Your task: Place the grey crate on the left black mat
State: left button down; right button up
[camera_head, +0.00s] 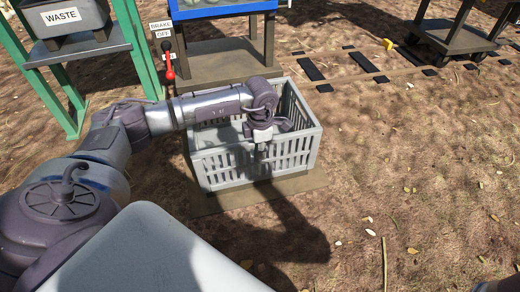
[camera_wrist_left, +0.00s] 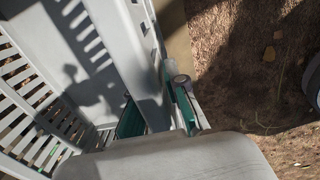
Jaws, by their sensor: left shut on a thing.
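The grey slatted crate (camera_head: 222,168) stands on a brown board in the middle of the head view and looks empty inside. My left gripper (camera_head: 261,152) reaches down over its near wall and is shut on the top of that wall. In the left wrist view the green-edged fingers (camera_wrist_left: 158,112) sit on either side of the crate's wall, with the slatted interior (camera_wrist_left: 45,100) to the left. No black mat can be clearly told in either view. My right gripper is not in view.
The brown board (camera_head: 222,204) lies on dirt. Behind the crate is a blue-topped stand (camera_head: 222,58) with a red brake lever (camera_head: 169,65). A green frame with a waste bin (camera_head: 70,18) stands left. A track with dark sleepers (camera_head: 361,62) and a cart (camera_head: 455,35) are back right. Open dirt lies right.

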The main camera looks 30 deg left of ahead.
pick_arm(q)
jog(key=c, duration=1.2)
grip_release()
